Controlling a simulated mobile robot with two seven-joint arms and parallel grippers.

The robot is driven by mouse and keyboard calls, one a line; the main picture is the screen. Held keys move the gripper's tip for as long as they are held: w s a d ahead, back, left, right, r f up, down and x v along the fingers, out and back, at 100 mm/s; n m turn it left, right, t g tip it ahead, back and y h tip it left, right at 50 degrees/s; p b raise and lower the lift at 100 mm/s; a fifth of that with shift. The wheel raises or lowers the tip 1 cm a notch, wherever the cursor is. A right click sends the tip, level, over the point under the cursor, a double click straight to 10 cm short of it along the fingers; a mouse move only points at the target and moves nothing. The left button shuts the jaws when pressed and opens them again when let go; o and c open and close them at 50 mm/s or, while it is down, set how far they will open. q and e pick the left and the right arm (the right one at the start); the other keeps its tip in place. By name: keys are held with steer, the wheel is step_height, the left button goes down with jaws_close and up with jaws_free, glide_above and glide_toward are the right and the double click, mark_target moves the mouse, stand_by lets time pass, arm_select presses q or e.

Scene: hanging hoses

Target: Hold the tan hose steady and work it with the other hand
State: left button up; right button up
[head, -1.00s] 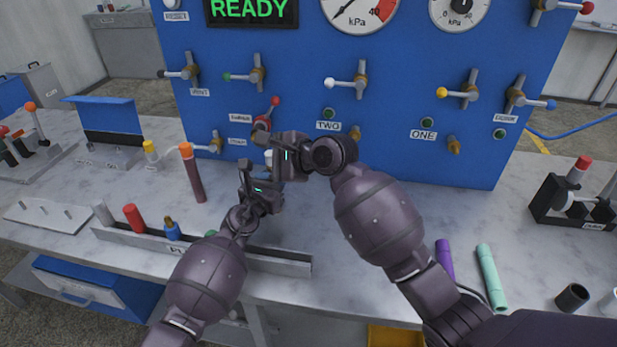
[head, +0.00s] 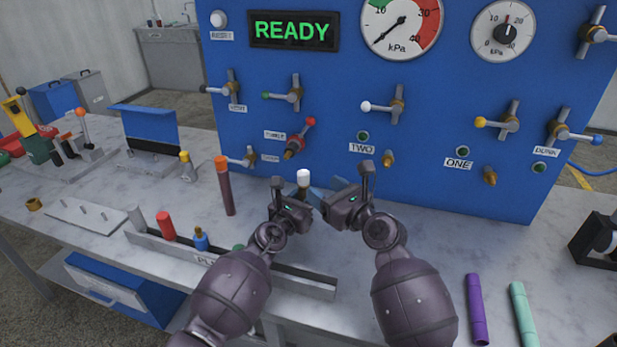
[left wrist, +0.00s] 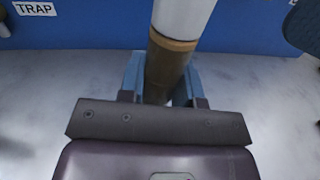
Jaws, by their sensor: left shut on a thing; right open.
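The tan hose (left wrist: 166,66) stands roughly upright between the fingers of my left gripper (left wrist: 160,84) in the left wrist view. Its upper part is white (left wrist: 183,14), with a brown band below. In the head view only this white top (head: 303,179) shows clearly; the grippers hide the tan part. My left gripper is shut on the hose, low in front of the blue panel. My right gripper (head: 342,188) is open, just right of the hose and close to my left gripper. I cannot tell whether it touches the hose.
The blue panel (head: 430,165) behind carries levers, gauges, brass outlets and a READY display (head: 292,31). A purple tube (head: 476,308) and a mint tube (head: 523,316) lie at right. The tabletop between is clear.

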mark_target(304, 173)
steer(key=shift+x, duration=4)
steer(key=shift+c, duration=0.3)
steer(key=c, duration=0.9)
steer(key=shift+r, duration=0.7)
steer(key=shift+r, duration=2)
steer(key=shift+r, duration=0.4)
steer(key=shift+r, duration=1.35)
